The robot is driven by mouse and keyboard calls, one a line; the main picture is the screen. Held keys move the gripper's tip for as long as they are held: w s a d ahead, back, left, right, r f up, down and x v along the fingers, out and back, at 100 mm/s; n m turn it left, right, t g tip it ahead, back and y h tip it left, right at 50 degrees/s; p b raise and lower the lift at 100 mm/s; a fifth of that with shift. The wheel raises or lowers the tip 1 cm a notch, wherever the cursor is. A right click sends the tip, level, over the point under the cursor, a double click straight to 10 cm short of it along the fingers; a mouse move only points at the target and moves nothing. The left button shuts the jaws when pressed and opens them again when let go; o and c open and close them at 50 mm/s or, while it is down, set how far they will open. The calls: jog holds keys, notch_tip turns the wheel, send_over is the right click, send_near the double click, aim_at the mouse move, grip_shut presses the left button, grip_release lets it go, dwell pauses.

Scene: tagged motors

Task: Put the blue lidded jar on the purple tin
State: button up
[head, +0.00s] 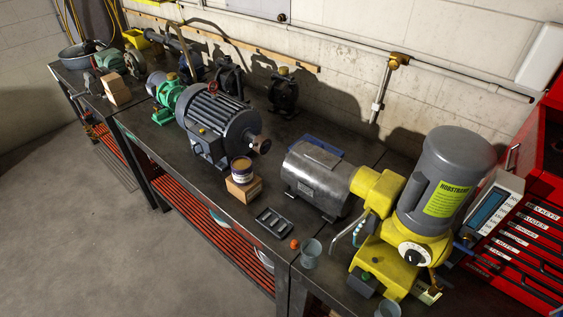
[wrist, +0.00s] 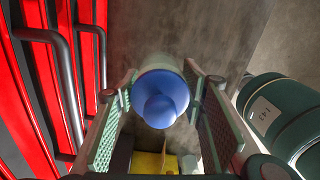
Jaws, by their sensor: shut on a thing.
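The blue lidded jar (wrist: 162,92) sits between the two pads of my gripper (wrist: 163,108) in the wrist view. Its rounded blue lid with a knob faces the camera, and a paler body shows behind it. My gripper is shut on the jar. Neither my gripper nor the jar can be made out in the head view. The purple tin (head: 241,171), with a tan top, stands upright on a small wooden block (head: 243,188) on the workbench in the head view. Nothing rests on the tin.
A large dark motor (head: 213,122) stands behind and left of the tin; a grey cylindrical motor (head: 315,180) is to its right. A dark slotted tray (head: 274,222) and a grey cup (head: 311,252) lie nearer. Red drawers (wrist: 38,85) and a green cylinder (wrist: 280,118) flank my gripper.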

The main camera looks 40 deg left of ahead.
jog(key=shift+r, duration=0.15)
notch_tip(320, 180, up, 41)
jog(key=w+a+r+n, duration=0.15)
jog(key=w+a, duration=0.35)
jog(key=a, duration=0.6)
jog(key=w+a+r+n+p, duration=0.1)
jog(key=w+a+n, duration=0.35)
jog(key=a, duration=0.75)
jog(key=w+a+r+n, duration=0.1)
jog(key=w+a, duration=0.6)
jog(key=a, duration=0.4)
jog(key=s+a+n+p, duration=0.1)
jog(key=s+a+n, duration=0.15)
jog(key=a, duration=1.45)
jog(key=s+a+n, duration=0.2)
jog(key=a+n, duration=0.2)
jog(key=a, duration=1.4)
jog(key=s+a+f+n, duration=0.1)
jog(key=s+a+n, duration=0.1)
jog(key=s+a, duration=0.7)
jog(key=s+a+f+n+p, duration=0.15)
jog(key=s+a, duration=0.45)
jog(key=a, duration=0.7)
jog(key=s+a+f+n+b, duration=0.1)
jog(key=s+a+n, duration=0.1)
jog(key=s+a, duration=0.7)
notch_tip(320, 180, down, 26)
jog(key=w+a, duration=0.1)
jog(key=w, duration=0.1)
jog(key=shift+a, duration=0.4)
